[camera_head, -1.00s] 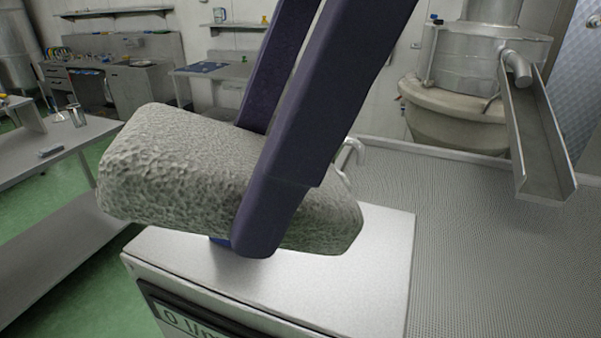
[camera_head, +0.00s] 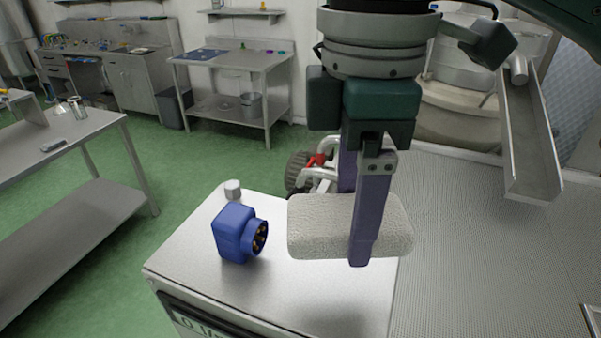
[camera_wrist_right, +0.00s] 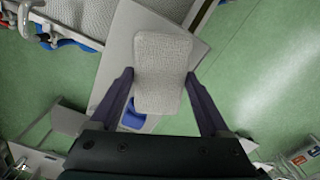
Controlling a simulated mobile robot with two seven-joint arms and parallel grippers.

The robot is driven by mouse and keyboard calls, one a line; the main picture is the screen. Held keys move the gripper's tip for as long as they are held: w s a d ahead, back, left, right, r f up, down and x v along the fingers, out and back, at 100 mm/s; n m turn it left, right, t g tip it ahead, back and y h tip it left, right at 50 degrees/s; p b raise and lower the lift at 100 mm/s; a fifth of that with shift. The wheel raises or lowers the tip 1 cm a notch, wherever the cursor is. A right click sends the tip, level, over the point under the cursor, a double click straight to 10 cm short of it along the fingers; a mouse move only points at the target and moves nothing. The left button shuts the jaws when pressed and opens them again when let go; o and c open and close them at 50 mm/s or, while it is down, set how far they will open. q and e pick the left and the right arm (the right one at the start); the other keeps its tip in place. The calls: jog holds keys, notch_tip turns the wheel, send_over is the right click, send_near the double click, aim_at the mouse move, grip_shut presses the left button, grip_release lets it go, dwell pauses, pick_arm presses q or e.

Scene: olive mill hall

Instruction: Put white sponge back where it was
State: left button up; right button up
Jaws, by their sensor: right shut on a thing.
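The white sponge (camera_head: 315,226) is a pale, rough-textured block. My right gripper (camera_head: 354,240) points down and is shut on it, with one finger on the near side and the other mostly hidden behind it. The sponge is held level over the right part of a white cabinet top (camera_head: 205,262), seemingly a little above it. In the right wrist view the sponge (camera_wrist_right: 163,72) sits between the two fingers, with the cabinet top below. My left gripper is not in view.
A blue connector (camera_head: 233,232) and a small grey cylinder (camera_head: 233,190) stand on the cabinet top, left of the sponge. A ribbed grey surface (camera_head: 470,240) lies to the right, with a metal chute (camera_head: 528,140) above it. A steel table (camera_head: 75,138) stands at left.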

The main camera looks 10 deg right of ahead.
aim_at(351, 211)
notch_tip(351, 211, down, 7)
jog(key=shift+f+p, duration=0.1)
jog(key=shift+p, duration=0.55)
jog(key=o, duration=1)
jog(key=shift+o, duration=0.2)
jog(key=shift+r, duration=0.25)
notch_tip(351, 211, up, 11)
jog(key=shift+f+b, duration=0.15)
jog(key=shift+b, duration=1.05)
jog(key=shift+r, duration=0.5)
